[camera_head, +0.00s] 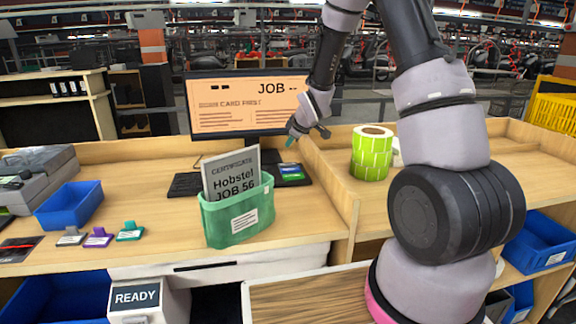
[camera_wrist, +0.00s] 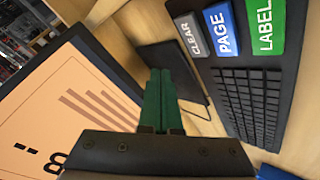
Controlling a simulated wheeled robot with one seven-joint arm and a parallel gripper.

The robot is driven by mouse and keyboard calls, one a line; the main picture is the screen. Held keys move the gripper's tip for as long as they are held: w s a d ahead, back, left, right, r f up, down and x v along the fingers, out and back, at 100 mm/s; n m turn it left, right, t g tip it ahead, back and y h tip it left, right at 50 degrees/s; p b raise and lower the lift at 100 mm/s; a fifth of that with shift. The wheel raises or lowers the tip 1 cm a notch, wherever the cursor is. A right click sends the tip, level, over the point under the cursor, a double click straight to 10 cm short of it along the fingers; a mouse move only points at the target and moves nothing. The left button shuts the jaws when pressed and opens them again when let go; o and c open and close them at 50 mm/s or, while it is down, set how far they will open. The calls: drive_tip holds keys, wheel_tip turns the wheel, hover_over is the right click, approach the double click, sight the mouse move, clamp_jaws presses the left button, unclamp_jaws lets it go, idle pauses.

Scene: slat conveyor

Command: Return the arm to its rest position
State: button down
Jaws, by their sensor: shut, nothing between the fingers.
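My arm reaches from the right side of the head view over the bench. My gripper (camera_head: 290,142) hangs above the desk just in front of the monitor (camera_head: 235,108), near its lower right corner. In the wrist view the two green fingers of my gripper (camera_wrist: 158,95) are together, with nothing between them. Below and beyond the fingers lies a keyboard (camera_wrist: 252,100) with large CLEAR (camera_wrist: 191,35), PAGE (camera_wrist: 221,30) and LABEL (camera_wrist: 265,27) keys. The fingers appear apart from it.
A green pocket (camera_head: 238,218) holds a certificate (camera_head: 232,176) on the bench, left of my gripper. A green label roll (camera_head: 372,155) stands to the right. A blue bin (camera_head: 70,207) and several small stamps (camera_head: 98,238) lie at left. A READY box (camera_head: 137,299) is below.

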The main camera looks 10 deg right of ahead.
idle(0.3)
drive_tip(key=s+d+r+m+h, duration=0.1)
drive_tip(key=s+d+r+m, duration=0.25)
drive_tip(key=s+r, duration=0.5)
drive_tip(key=s+d+r+m, duration=0.2)
drive_tip(key=s+r+m, duration=0.35)
drive_tip(key=r, duration=0.55)
drive_tip(key=s+r+m+g, duration=0.1)
drive_tip(key=s+r+m, duration=0.2)
drive_tip(key=s, duration=0.8)
drive_tip(key=s+r+m+y, duration=0.1)
drive_tip(key=s+r+m, duration=0.2)
drive_tip(key=s, duration=0.8)
drive_tip(key=shift+m+g, duration=0.3)
drive_tip(key=shift+g, duration=0.1)
drive_tip(key=shift+a+r, duration=0.1)
